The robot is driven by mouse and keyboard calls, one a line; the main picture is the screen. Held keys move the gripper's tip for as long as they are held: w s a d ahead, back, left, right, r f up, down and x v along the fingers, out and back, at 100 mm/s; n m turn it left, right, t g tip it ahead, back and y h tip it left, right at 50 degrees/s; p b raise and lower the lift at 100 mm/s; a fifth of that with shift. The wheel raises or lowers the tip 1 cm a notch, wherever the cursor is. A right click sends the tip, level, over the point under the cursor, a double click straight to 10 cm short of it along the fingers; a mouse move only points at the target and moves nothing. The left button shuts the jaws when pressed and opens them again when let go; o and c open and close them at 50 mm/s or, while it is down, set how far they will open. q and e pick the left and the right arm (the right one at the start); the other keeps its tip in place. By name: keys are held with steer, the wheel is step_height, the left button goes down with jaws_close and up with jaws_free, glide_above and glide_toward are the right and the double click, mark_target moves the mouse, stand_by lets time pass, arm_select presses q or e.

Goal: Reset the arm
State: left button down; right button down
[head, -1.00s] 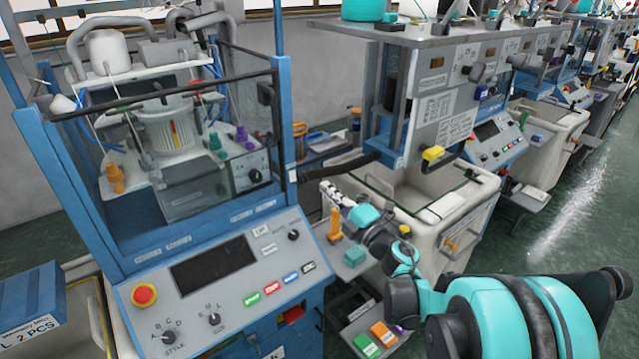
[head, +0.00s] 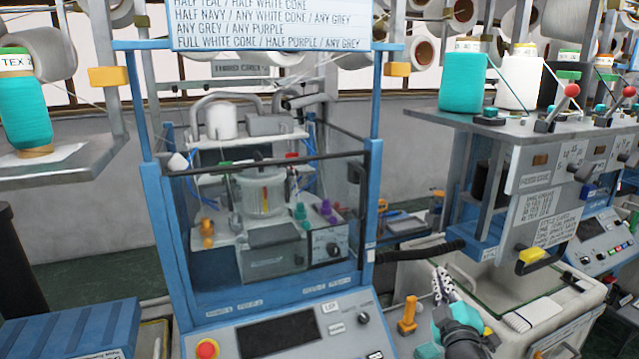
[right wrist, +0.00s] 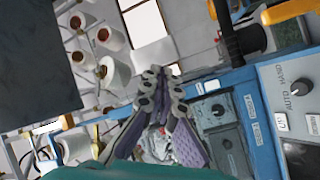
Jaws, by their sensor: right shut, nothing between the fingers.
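My right gripper (head: 440,286) shows at the lower right of the head view, its arm coming in from the bottom edge. It points up and is shut and empty, in front of the white bin beside the blue knitting machine. In the right wrist view its fingers (right wrist: 160,75) come together at the middle with nothing between them. My left gripper is not in view.
The blue-framed knitting machine (head: 155,230) stands in the middle, with a red button (head: 207,348) on its panel. An orange peg (head: 408,315) stands just left of my right gripper.

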steer(key=s+a+f+m+g+y, duration=0.1)
steer(key=s+a+f+m+g, duration=0.3)
steer(key=s+f, duration=0.5)
steer(key=s+a+f+m+g+y, duration=0.1)
steer(key=s+a+f+m+g, duration=0.4)
steer(key=s+f, duration=0.5)
steer(key=s+a+g, duration=0.1)
steer(key=s+g, duration=0.1)
steer(key=s, duration=0.2)
steer(key=shift+a+f+y+b, duration=0.15)
steer(key=shift+f+y+b, duration=0.1)
steer(key=shift+y+b, duration=0.1)
